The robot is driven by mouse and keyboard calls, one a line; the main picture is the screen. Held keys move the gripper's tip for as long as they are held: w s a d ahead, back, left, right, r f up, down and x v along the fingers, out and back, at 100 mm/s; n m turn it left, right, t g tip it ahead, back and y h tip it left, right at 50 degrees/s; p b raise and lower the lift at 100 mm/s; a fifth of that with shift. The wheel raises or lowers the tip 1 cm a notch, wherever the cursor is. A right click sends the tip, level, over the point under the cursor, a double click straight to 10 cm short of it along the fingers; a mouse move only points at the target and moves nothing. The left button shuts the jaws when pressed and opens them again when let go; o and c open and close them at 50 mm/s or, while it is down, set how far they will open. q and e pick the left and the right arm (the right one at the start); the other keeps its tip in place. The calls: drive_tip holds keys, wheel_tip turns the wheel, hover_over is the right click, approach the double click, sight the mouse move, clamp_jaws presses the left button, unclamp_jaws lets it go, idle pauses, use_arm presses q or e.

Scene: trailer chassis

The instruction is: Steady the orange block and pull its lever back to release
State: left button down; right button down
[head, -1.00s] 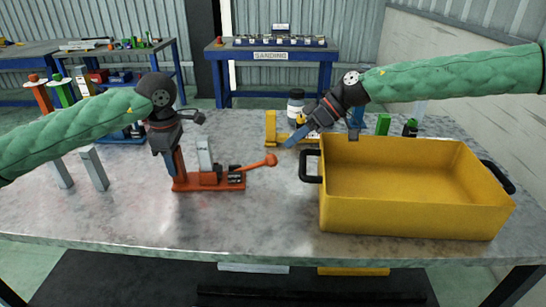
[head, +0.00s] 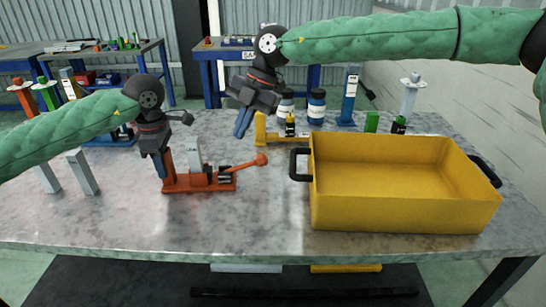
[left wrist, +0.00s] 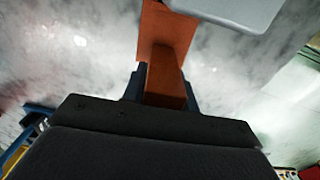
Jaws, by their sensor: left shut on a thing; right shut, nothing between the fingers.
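The orange block (head: 200,186) sits on the grey table left of centre, with a grey upright piece on it. Its orange lever (head: 245,164) slants up to the right and ends in a round knob. My left gripper (head: 163,172) is shut on the block's upright post at its left end; the orange post (left wrist: 165,75) shows between the fingers in the left wrist view. My right gripper (head: 242,130) is shut and empty, in the air above and behind the lever, apart from it.
A yellow bin (head: 400,205) with black handles stands to the right. A yellow block (head: 262,132), blue-and-white bottles (head: 316,106) and a blue block (head: 348,100) stand behind. Grey uprights (head: 82,172) stand at left. The table in front of the orange block is clear.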

sight(246, 166)
drive_tip(key=d+n+h, duration=0.1)
drive_tip(key=n, duration=0.2)
drive_tip(key=w+d+n+h, duration=0.1)
drive_tip(key=d+n, duration=0.1)
drive_tip(key=n, duration=0.2)
drive_tip(key=d+n+t+h, duration=0.1)
drive_tip(key=n, duration=0.2)
drive_tip(key=shift+w+d+r+n, duration=0.15)
drive_tip(key=shift+w+r+n, duration=0.15)
drive_tip(key=shift+w+n, duration=0.1)
drive_tip(key=shift+d+f+n+h, duration=0.1)
drive_tip(key=shift+d+n+h, duration=0.35)
drive_tip(key=shift+n, duration=1.15)
drive_tip(key=shift+d+r+n+h, duration=0.15)
drive_tip(key=shift+d+n, duration=0.4)
drive_tip(key=shift+n, duration=1.05)
drive_tip(key=shift+d+f+n+h, duration=0.15)
drive_tip(key=shift+d+n+h, duration=0.3)
drive_tip(key=shift+n, duration=1.15)
drive_tip(key=shift+f, duration=0.1)
drive_tip(key=f, duration=0.6)
drive_tip(key=s+f, duration=0.1)
drive_tip(key=f, duration=0.2)
drive_tip(key=shift+f, duration=0.4)
